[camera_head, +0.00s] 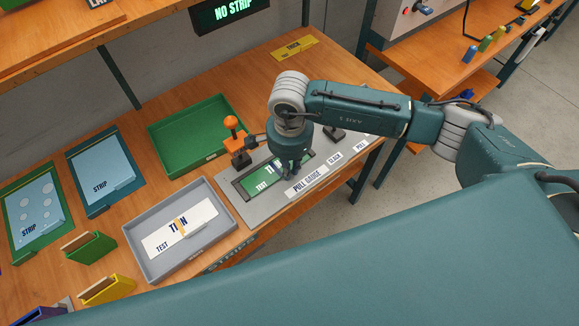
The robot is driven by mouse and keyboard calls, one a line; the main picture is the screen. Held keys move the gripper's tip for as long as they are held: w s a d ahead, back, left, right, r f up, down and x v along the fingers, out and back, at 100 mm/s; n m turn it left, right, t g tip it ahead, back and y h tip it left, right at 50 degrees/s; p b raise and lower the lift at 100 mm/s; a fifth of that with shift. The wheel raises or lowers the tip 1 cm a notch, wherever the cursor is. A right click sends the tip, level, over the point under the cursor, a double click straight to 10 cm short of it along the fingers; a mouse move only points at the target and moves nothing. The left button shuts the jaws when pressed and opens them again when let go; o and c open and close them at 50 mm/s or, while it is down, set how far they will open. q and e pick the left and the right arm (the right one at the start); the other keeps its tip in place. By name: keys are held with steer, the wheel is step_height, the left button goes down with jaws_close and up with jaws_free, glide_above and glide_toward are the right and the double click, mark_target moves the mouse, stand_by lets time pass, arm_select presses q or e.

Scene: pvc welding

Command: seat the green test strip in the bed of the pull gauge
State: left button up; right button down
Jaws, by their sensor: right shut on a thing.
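The green test strip (261,184) lies at the bed of the pull gauge (237,204), a grey plate with a dark recessed frame and a "PULL GAUGE" label. My right gripper (290,172) comes down over the right part of the strip and is shut on it. The gripper hides that end of the strip, so I cannot tell whether it lies fully flat in the bed. An orange-knobbed lever (231,124) stands at the back left of the gauge. My left gripper is not in view.
A grey tray (138,246) with a white strip stands left of the gauge. A green tray (167,136) stands behind it. Blue (77,163) and green (13,236) strip holders lie at the left. A display (229,14) above reads "NO STRIP".

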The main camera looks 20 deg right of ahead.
steer(key=shift+f, duration=0.2)
steer(key=c, duration=1.7)
jaws_free()
steer(key=shift+r, duration=0.15)
steer(key=shift+s+d+r+p, duration=0.15)
steer(key=shift+r+p, duration=0.1)
steer(key=shift+r, duration=0.3)
steer(key=shift+s+r+p, duration=0.15)
steer(key=shift+r+p, duration=0.05)
steer(key=shift+r, duration=0.35)
steer(key=shift+s+d+r+p, duration=0.15)
steer(key=shift+r+p, duration=0.1)
steer(key=shift+r, duration=0.3)
steer(key=s+r, duration=0.1)
steer(key=s, duration=0.1)
steer(key=s+d+r+p, duration=0.1)
steer(key=s, duration=0.2)
steer(key=s+d+r+p, duration=0.1)
steer(key=s, duration=0.1)
steer(key=shift+s+d, duration=0.2)
steer(key=shift+s, duration=0.1)
